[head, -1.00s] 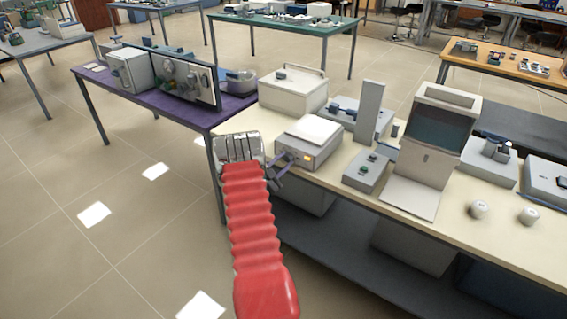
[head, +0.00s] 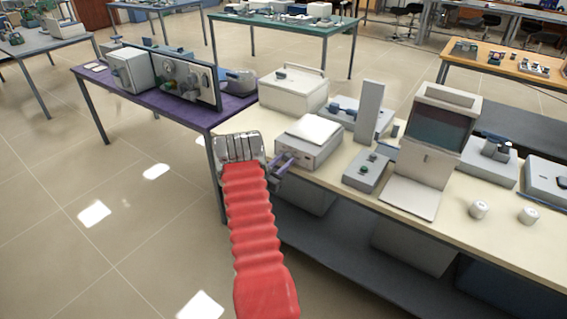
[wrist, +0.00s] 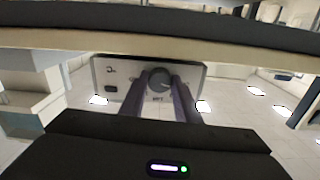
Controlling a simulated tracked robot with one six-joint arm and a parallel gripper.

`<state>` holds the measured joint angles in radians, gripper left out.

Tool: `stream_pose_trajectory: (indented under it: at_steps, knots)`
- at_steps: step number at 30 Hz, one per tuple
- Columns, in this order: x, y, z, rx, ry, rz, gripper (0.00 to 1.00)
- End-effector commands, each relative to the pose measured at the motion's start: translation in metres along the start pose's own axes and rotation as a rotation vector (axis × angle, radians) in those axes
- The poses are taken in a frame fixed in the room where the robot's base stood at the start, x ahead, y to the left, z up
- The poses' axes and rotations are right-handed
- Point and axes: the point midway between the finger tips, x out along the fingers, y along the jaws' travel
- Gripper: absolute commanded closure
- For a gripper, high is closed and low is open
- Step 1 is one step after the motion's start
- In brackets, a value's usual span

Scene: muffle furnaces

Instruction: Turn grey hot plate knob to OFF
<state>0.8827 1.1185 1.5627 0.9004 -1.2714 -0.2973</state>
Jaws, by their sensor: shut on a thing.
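The grey hot plate (head: 312,150) with a white top stands at the front left of the cream bench. In the wrist view its front panel (wrist: 110,75) faces me and carries a dark round knob (wrist: 160,80) near the middle. The two fingers of my gripper (wrist: 160,90) reach to the panel and are closed on the knob from both sides. In the head view my gripper (head: 282,165) touches the front of the hot plate, and the knob is hidden behind it. Lettering under the knob is too small to read surely.
A white box (head: 292,96) stands behind the hot plate. The floor left of the bench is clear.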

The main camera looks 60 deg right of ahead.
Motion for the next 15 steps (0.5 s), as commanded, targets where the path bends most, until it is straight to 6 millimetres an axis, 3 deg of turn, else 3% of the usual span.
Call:
stream_pose_trajectory:
  at_steps: [15]
  knots:
    - [0.0011, -0.0011, -0.0008, -0.096, 0.000, -0.003, 0.93]
